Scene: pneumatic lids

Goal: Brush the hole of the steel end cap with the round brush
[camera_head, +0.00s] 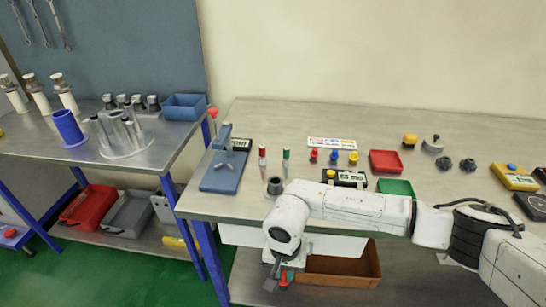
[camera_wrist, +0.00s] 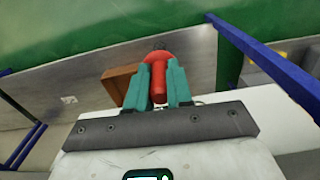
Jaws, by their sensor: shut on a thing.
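My gripper (camera_head: 278,272) hangs below the front edge of the bench, pointing down. In the wrist view its two teal fingers (camera_wrist: 157,75) are shut on a red-handled tool (camera_wrist: 158,82), which seems to be the round brush. A bit of red also shows at the fingers in the head view. A grey steel cylinder with a dark hole (camera_head: 274,186), apparently the end cap, stands on the bench near the front edge, above and apart from my gripper. My arm partly covers the bench beside it.
The bench (camera_head: 240,204) carries a blue fixture (camera_head: 223,178), red and green marker-like items, a red tray (camera_head: 386,162) and a green tray (camera_head: 396,187). A brown bin (camera_head: 345,268) sits on the lower shelf, close to my gripper. A side table (camera_head: 150,155) with metal cylinders stands left.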

